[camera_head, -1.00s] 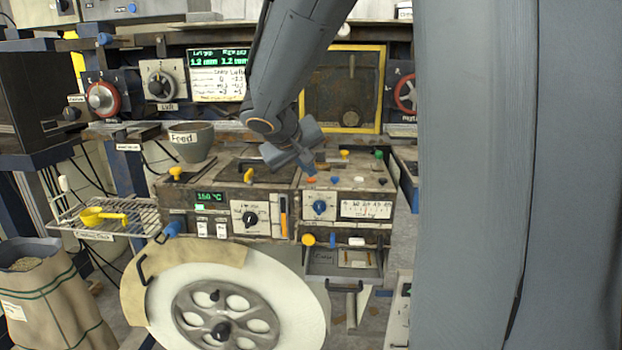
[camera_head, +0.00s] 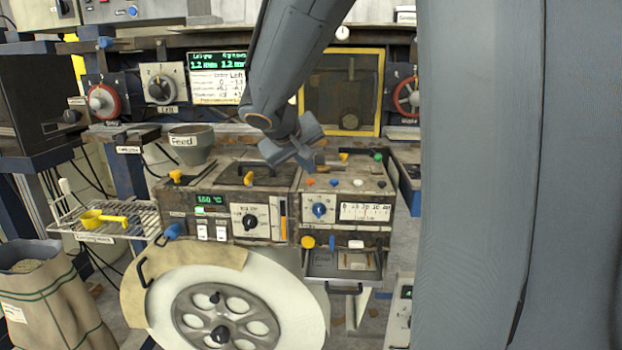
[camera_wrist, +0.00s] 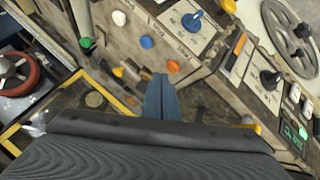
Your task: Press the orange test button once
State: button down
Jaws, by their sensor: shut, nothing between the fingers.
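The orange test button (camera_head: 310,182) is a small round knob on the top face of the worn metal machine, at the left of a row with a blue button (camera_head: 334,181) and a white button (camera_head: 358,183). In the wrist view the orange button (camera_wrist: 173,66) shows just right of my fingertips, with the blue button (camera_wrist: 147,41) up and left. My gripper (camera_head: 307,163) is shut and empty, pointing down above the back of the button row. In the wrist view its closed fingertips (camera_wrist: 160,77) appear apart from the orange button.
A yellow knob (camera_head: 343,156) and a green knob (camera_head: 378,156) stand behind the buttons. Another yellow knob (camera_head: 248,177) is left. A dial and gauge (camera_head: 365,211) are on the front panel. A yellow-framed window (camera_head: 368,92) stands behind the machine.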

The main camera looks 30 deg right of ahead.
jog(key=shift+r, duration=0.15)
notch_tip(320, 180, up, 5)
jog(key=p, duration=0.3)
dwell(0.5)
dwell(0.6)
jog(key=s+a+f+g+y, duration=0.2)
jog(key=s+a+f+y, duration=0.1)
jog(key=s+a+f, duration=0.5)
jog(key=s+a+f+n+g+y, duration=0.1)
jog(key=s+a+f+y, duration=0.3)
jog(key=s+a+f, duration=0.4)
jog(key=s+f+g, duration=0.1)
jog(key=s+f, duration=0.5)
jog(key=shift+g, duration=0.3)
jog(key=shift+f, duration=0.1)
